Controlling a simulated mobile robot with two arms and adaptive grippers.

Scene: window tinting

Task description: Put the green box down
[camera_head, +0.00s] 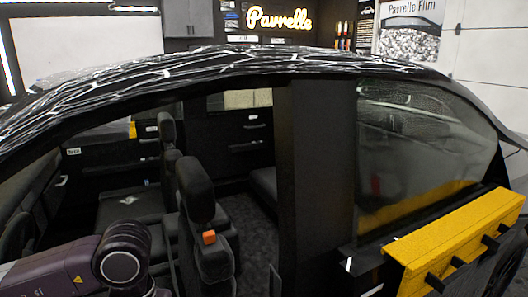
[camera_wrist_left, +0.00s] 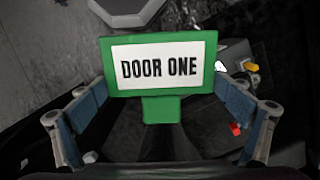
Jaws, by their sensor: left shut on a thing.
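The green box (camera_wrist_left: 160,70) fills the middle of the left wrist view. Its near face has a white label reading "DOOR ONE", and a narrower green block sits below it. My left gripper (camera_wrist_left: 163,95) has one blue-grey finger on each side of the green box and is shut on it. The head view shows only my left arm's link at the bottom left; the gripper and green box are hidden there. My right gripper is in neither view.
A dark car body (camera_head: 230,65) spans the head view, with seats (camera_head: 195,190) inside and a tinted window (camera_head: 415,150) at right. Small orange (camera_wrist_left: 251,67) and red (camera_wrist_left: 235,129) items lie behind the box.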

